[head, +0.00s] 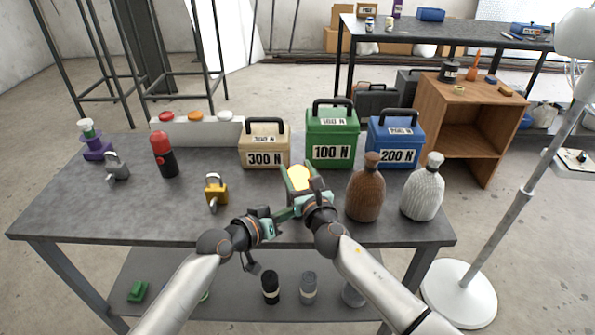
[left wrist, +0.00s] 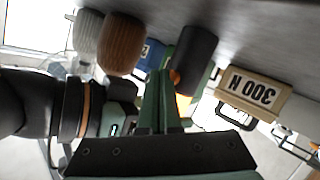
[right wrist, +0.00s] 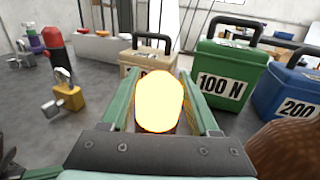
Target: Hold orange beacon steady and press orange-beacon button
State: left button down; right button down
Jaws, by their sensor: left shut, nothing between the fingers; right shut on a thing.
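The orange beacon (head: 299,175) stands near the table's front edge, its top glowing bright yellow-orange. My right gripper (head: 298,183) is shut on it, with a finger on each side of the glowing lamp (right wrist: 159,102) in the right wrist view. In the left wrist view, which is upside down, the beacon has a dark cylindrical body (left wrist: 190,62) with a small orange button (left wrist: 175,77) on its side. My left gripper (left wrist: 161,75) is shut and empty, its tips right beside the button. I cannot tell for sure whether they touch it.
Behind the beacon stand a beige 300 N case (head: 264,158), a green 100 N case (head: 331,150) and a blue 200 N case (head: 394,152). Brown (head: 366,195) and grey (head: 423,193) bottles stand close to its right. A yellow padlock (head: 215,198) stands to its left.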

pick_arm(q)
jog(key=shift+s, duration=0.2)
jog(key=s, duration=0.6)
dwell(0.4)
pick_arm(e)
jog(key=shift+c, duration=0.3)
grip_release()
jog(key=shift+s, duration=0.15)
jog(key=v, duration=1.1)
jog(key=shift+s, duration=0.35)
